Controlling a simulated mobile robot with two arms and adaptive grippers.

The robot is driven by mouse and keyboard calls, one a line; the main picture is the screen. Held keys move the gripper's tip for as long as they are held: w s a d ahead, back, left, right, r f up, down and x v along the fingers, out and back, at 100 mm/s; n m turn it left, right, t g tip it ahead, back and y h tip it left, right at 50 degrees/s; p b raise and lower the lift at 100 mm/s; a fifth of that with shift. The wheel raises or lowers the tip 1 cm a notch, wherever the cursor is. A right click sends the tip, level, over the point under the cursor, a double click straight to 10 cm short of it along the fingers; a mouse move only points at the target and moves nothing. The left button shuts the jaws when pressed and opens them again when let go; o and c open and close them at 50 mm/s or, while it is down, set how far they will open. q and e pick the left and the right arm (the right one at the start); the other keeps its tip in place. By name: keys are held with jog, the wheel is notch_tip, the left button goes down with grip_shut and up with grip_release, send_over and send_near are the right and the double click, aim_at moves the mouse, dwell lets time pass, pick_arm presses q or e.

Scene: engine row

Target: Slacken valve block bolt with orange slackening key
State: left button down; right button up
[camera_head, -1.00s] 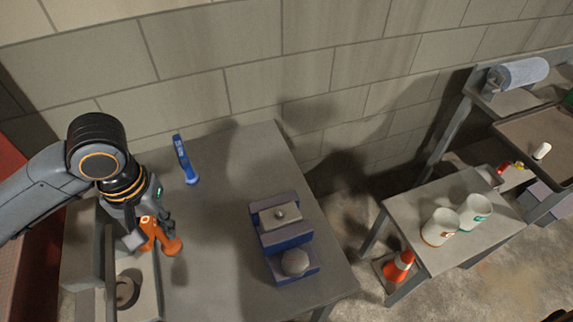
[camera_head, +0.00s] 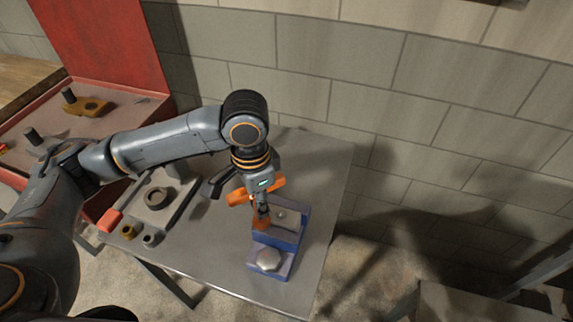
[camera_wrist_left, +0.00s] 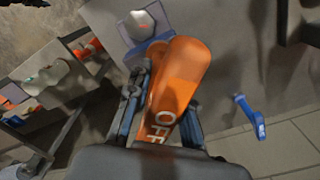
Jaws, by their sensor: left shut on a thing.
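The orange slackening key (camera_head: 240,196) is held in my left gripper (camera_head: 259,203), right beside the valve block. In the left wrist view the key (camera_wrist_left: 180,75), lettered "OFF", lies between the two fingers of the gripper (camera_wrist_left: 160,105). The blue valve block (camera_head: 289,240) stands on the grey table, with a light top plate carrying a small bolt (camera_head: 281,214) and a round grey knob (camera_head: 268,259) in front. The gripper and key partly cover the block's left side. I cannot tell whether the key touches it. The block (camera_wrist_left: 137,27) also shows in the wrist view.
A grey tray (camera_head: 180,207) with a ring stands left of the block, beside small red and brass parts (camera_head: 128,232). A red case (camera_head: 95,45) is at far left. The table's front right is clear.

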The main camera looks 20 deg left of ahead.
pick_arm(q)
jog(key=w+d+r+m+p, duration=0.1)
jog(key=m+p, duration=0.3)
jog(key=m, duration=0.5)
jog(key=w+d+r+m+p, duration=0.2)
jog(key=w+m+p, duration=0.2)
jog(key=m, duration=0.5)
jog(key=shift+w+r, duration=0.25)
pick_arm(e)
notch_tip(320, 180, up, 10)
jog(key=shift+f, duration=0.2)
pick_arm(q)
jog(key=shift+p, duration=0.3)
pick_arm(e)
jog(key=shift+a, duration=0.25)
pick_arm(q)
jog(key=b, duration=0.2)
send_over(281, 213)
jog(key=shift+f, duration=3.25)
pick_arm(e)
jog(key=shift+f, duration=0.9)
pick_arm(q)
jog(key=shift+f+p, duration=0.2)
jog(key=shift+p, duration=0.1)
pick_arm(e)
jog(key=shift+a+r, duration=0.1)
jog(key=shift+r, duration=0.15)
